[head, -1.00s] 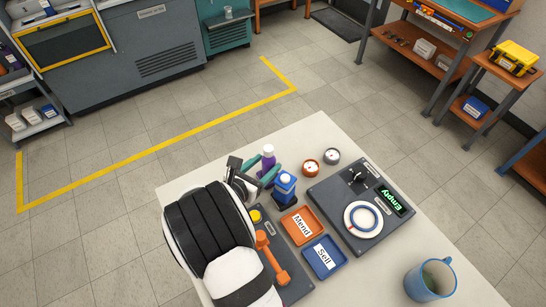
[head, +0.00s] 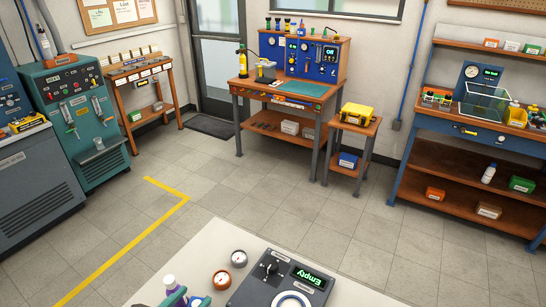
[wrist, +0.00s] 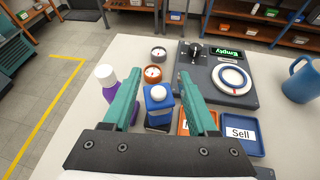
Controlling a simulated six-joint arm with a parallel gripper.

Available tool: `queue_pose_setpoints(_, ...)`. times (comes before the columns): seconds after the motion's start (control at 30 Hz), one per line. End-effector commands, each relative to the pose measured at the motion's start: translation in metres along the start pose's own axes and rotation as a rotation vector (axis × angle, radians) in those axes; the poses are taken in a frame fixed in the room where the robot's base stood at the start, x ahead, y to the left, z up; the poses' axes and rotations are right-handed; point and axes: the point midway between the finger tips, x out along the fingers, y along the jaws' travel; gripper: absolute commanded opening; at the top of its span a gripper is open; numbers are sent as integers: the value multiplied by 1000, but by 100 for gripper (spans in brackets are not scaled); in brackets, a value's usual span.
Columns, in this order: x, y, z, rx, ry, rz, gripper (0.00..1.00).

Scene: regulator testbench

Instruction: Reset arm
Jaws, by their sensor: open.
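My gripper (wrist: 158,76) is open in the wrist view, its two green fingers spread apart above the pale table (wrist: 66,150). A blue bottle with a white cap (wrist: 159,104) shows between the fingers, lower down; I cannot tell whether they touch it. A purple bottle with a white cap (wrist: 107,84) stands to the left of the left finger. In the head view only a bit of a green finger shows at the bottom edge; the rest of my arm is out of frame.
A copper gauge (head: 221,280) and a grey gauge (head: 239,258) stand beside the dark test unit reading "Empty" (head: 309,276). An orange tray (wrist: 183,122), a blue "Sell" tray (wrist: 250,150) and a blue mug (wrist: 301,82) are on the table. Floor beyond is clear.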

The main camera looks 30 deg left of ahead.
Motion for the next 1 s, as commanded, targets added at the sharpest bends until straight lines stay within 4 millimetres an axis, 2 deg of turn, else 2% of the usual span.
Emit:
queue_pose_setpoints(0.03,18,-36,28,134,14,-122,58)
queue_pose_setpoints(0.07,28,-62,43,231,24,-210,58)
queue_pose_setpoints(0.1,37,-101,62,371,33,-333,58)
queue_pose_setpoints(0.17,42,-162,85,596,36,-524,58)
queue_pose_setpoints(0.2,39,-204,96,760,30,-659,58)
queue_pose_setpoints(0.23,33,-236,102,890,21,-765,58)
queue_pose_setpoints(0.27,23,-267,106,1030,8,-875,58)
queue_pose_setpoints(0.3,6,-306,107,1232,-21,-1030,58)
queue_pose_setpoints(0.37,-33,-358,102,1586,-89,-1284,58)
queue_pose_setpoints(0.4,-62,-381,93,1838,-151,-1453,58)
queue_pose_setpoints(0.43,-82,-390,86,2018,-201,-1564,58)
queue_pose_setpoints(0.5,-117,-394,72,2391,-318,-1775,58)
queue_pose_setpoints(0.53,-127,-391,69,-2516,361,1833,58)
queue_pose_setpoints(0.6,-141,-382,64,-2312,374,1620,58)
queue_pose_setpoints(0.67,-146,-375,63,-2197,375,1501,58)
queue_pose_setpoints(1.0,-146,-375,63,-2197,375,1501,58)
